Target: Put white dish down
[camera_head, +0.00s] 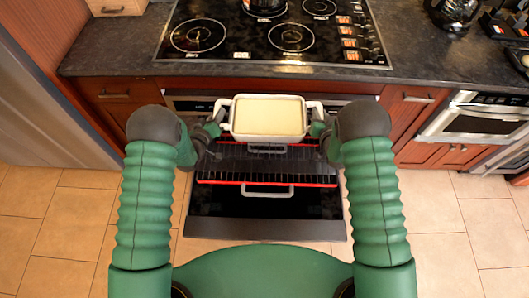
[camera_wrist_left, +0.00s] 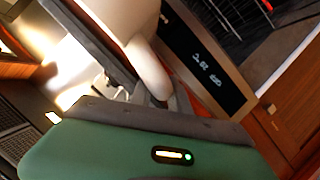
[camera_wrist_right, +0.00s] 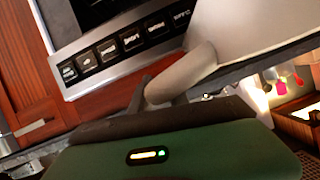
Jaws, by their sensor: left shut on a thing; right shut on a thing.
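The white dish (camera_head: 239,137) is rectangular, with a pale yellow filling and a loop handle at each end. It is held up level in front of the counter edge, above the oven rack (camera_head: 215,170). My left gripper (camera_head: 216,121) is shut on the dish's left handle, which also shows in the left wrist view (camera_wrist_left: 150,72). My right gripper (camera_head: 319,122) is shut on its right handle, which also shows in the right wrist view (camera_wrist_right: 184,76). The dish hides part of the oven front and the back of the rack.
The oven door (camera_head: 265,206) is folded down below the rack, which has red edges. The black cooktop (camera_head: 270,45) behind has a pot (camera_head: 265,6) at its far edge. Dark counter (camera_head: 115,50) lies bare to its left. A coffee pot (camera_head: 455,12) stands at right.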

